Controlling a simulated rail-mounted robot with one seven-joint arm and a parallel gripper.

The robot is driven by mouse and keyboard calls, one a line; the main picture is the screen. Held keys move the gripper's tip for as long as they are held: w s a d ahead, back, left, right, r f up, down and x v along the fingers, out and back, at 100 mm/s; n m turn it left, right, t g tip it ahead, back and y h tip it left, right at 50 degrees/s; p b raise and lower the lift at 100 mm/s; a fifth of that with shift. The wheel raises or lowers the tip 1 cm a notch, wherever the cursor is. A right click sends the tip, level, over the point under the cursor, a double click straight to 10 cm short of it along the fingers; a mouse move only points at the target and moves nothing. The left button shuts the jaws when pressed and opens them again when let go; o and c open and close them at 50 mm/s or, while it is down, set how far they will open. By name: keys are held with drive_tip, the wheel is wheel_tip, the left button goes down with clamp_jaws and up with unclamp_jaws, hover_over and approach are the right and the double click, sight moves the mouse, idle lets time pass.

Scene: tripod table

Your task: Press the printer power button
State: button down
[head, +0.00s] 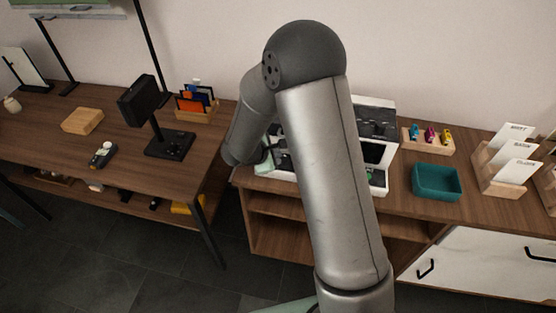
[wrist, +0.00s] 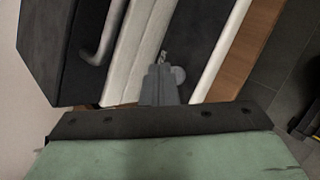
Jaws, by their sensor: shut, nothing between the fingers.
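The white and dark printer (head: 372,101) stands on the wooden cabinet, largely hidden behind my arm in the head view. In the wrist view its dark panel (wrist: 198,35) runs between white edges. My gripper (wrist: 161,62) is shut and empty, with its fingertips over this dark panel. A small round grey disc, which looks like the power button (wrist: 179,75), shows just right of the fingers. I cannot tell whether the fingers touch the panel or the disc. The gripper is hidden behind my arm in the head view.
Right of the printer are a wooden holder (head: 430,148) with small coloured items, an open teal tray (head: 437,195) and a card stand (head: 490,180). On the left table (head: 50,133) are a black stand device (head: 170,145) and a wooden block (head: 83,120).

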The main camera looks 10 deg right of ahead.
drive_tip(key=shift+f, duration=0.15)
drive_tip(key=shift+f+b, duration=0.35)
drive_tip(key=shift+b, duration=0.5)
drive_tip(key=shift+f+b, duration=0.3)
drive_tip(key=shift+b, duration=0.05)
idle(0.4)
drive_tip(key=shift+r, duration=0.8)
drive_tip(key=shift+r+p, duration=0.1)
drive_tip(key=shift+p, duration=0.2)
wheel_tip(320, 180, up, 6)
drive_tip(key=p, duration=0.3)
